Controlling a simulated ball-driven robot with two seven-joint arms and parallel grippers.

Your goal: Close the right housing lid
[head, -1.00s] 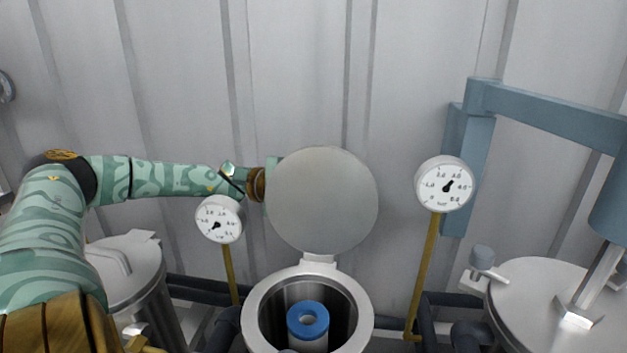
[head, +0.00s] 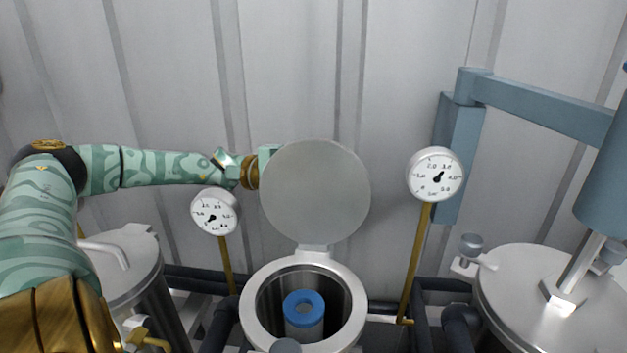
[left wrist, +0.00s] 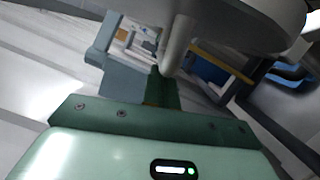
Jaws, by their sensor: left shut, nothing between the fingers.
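A round grey lid (head: 315,192) stands open, upright on a hinge behind an open metal housing (head: 251,318) in the head view. A cylinder with a blue ring top (head: 304,306) sits inside the housing. My left arm reaches in from the left, and my left gripper (head: 268,153) is mostly hidden behind the lid's left edge. In the left wrist view, my left gripper (left wrist: 163,88) is shut and empty, its green body below. A large grey rounded part, likely the lid (left wrist: 225,22), is close above it. I cannot tell whether they touch. My right gripper is out of view.
Pressure gauges stand on both sides of the lid, one left (head: 215,211) and one right (head: 435,174). A closed vessel (head: 128,274) is at left. Another vessel (head: 520,285) with a blue post and arm (head: 545,105) is at right. A ribbed wall stands behind.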

